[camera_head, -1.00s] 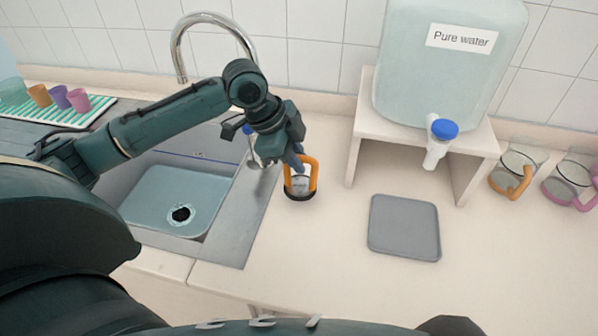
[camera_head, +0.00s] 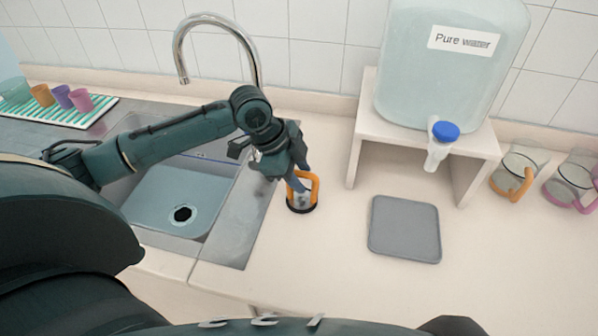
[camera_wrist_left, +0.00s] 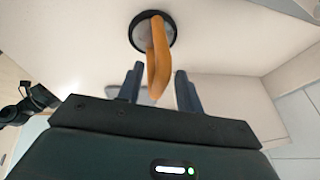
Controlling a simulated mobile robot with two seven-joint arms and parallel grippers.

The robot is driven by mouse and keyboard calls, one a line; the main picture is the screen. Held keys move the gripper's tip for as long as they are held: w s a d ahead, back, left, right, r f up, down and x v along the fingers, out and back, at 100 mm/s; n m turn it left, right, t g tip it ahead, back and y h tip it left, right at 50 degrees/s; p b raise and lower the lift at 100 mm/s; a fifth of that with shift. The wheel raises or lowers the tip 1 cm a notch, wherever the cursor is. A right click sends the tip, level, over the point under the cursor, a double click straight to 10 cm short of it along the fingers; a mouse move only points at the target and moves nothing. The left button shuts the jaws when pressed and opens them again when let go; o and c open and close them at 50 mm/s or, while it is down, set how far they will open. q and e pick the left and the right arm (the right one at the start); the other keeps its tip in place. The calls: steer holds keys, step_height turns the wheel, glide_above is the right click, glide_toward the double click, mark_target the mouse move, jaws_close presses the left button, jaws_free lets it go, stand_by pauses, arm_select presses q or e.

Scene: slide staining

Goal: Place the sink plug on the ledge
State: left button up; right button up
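The sink plug (camera_head: 302,202) has an orange loop handle, a clear-grey body and a black rim. It stands upright on the pale counter ledge (camera_head: 285,255), just right of the sink's metal edge. My left gripper (camera_head: 294,172) is at its handle from above. In the left wrist view the orange handle (camera_wrist_left: 158,52) lies between the two spread fingers, with a visible gap on each side. The plug's round black rim (camera_wrist_left: 140,46) shows beyond the fingers. The sink (camera_head: 165,205) has an open, dark drain (camera_head: 182,214). My right gripper is out of view.
A curved tap (camera_head: 205,20) rises behind the sink. A grey tray (camera_head: 404,229) lies right of the plug. A white stand (camera_head: 370,125) holds the pure water tank (camera_head: 450,65). Jugs (camera_head: 514,172) stand far right; small cups (camera_head: 80,99) stand far left.

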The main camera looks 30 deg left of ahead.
arm_select(q)
steer(key=b+v, duration=0.1)
steer(key=v, duration=1.1)
steer(key=shift+r, duration=0.15)
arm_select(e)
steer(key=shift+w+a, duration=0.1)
arm_select(q)
steer(key=shift+s, duration=0.1)
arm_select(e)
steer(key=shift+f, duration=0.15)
